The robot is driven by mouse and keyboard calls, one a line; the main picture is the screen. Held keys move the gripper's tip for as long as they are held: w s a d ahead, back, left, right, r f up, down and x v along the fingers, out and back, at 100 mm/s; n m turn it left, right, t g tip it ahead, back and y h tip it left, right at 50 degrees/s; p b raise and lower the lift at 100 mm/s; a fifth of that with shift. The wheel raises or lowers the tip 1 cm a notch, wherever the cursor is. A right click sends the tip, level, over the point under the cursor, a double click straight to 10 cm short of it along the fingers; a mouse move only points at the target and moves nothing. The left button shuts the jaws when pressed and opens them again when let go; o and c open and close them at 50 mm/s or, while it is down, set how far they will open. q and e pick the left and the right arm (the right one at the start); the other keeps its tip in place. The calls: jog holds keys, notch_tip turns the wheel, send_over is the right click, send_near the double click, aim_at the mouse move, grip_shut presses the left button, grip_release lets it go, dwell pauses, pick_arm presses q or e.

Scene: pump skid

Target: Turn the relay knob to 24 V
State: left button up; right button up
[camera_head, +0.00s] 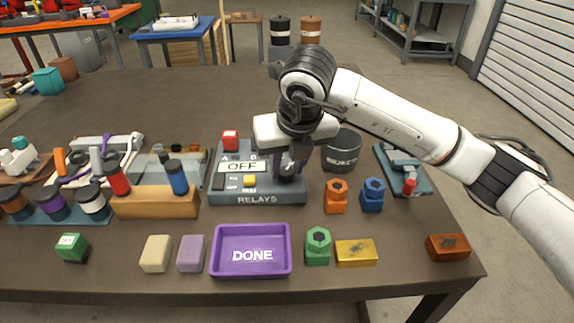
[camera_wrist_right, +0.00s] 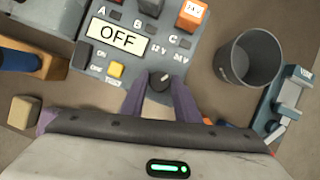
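The relay panel (camera_head: 232,196), labelled RELAYS, stands on the table with a display reading OFF (camera_wrist_right: 121,38). Its dark round relay knob (camera_wrist_right: 160,82) has a light pointer mark near its upper right edge. The labels 12 V (camera_wrist_right: 159,49) and 24 V (camera_wrist_right: 181,56) are printed above the knob. My right gripper (camera_wrist_right: 160,86) reaches down over the panel, with one purple finger on each side of the knob. Whether the fingers press on the knob is unclear. In the head view my right gripper (camera_head: 288,168) partly hides the knob. My left gripper is not in view.
A yellow button (camera_wrist_right: 117,69) and a dark button sit left of the knob. A dark bucket (camera_head: 342,152) stands right of the panel. A purple DONE tray (camera_head: 252,268) lies in front, beside a green block (camera_head: 317,247). Orange (camera_head: 336,197) and blue (camera_head: 373,194) pieces stand to the right.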

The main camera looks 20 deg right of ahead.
jog(key=shift+o, duration=1.4)
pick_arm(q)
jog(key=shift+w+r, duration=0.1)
pick_arm(e)
jog(key=shift+r, duration=0.15)
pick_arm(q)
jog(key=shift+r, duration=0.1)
pick_arm(e)
jog(key=v, duration=1)
jog(key=shift+r, duration=0.15)
